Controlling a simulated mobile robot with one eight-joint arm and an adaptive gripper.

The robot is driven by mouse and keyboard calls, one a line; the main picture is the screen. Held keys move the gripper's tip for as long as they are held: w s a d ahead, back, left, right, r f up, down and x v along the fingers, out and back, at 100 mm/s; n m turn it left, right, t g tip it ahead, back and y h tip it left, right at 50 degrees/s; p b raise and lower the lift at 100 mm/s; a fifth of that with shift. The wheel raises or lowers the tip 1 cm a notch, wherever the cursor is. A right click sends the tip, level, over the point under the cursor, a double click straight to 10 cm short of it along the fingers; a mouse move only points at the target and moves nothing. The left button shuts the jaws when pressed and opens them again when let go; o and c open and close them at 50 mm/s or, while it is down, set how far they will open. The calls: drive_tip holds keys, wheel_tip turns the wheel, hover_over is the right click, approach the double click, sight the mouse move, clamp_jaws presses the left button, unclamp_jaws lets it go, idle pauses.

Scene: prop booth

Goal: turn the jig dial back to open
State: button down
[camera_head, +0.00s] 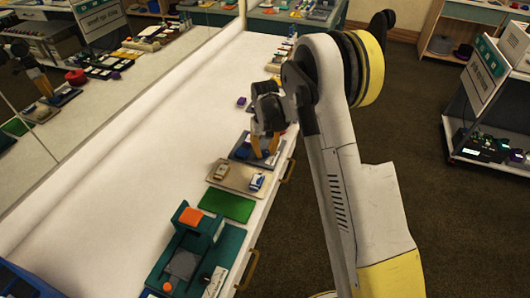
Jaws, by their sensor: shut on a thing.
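My gripper (265,154) points down at the right edge of the white table, with its orange fingers over a dark blue jig plate (239,153). The fingers are shut on a small part on that plate, which I take to be the jig dial. The dial itself is mostly hidden by the fingers, and its setting cannot be read from here.
Near the jig, a beige tray (232,185) holds two small blocks. A green mat (227,206) and a teal fixture with an orange block (190,216) lie nearer. Small items line the far right edge. The table's middle (150,130) is clear.

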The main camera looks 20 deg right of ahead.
sight(265, 151)
drive_tip(key=m, duration=0.4)
drive_tip(key=shift+m, duration=2.5)
drive_tip(key=c, duration=1.1)
unclamp_jaws()
wheel_tip(265, 151, up, 12)
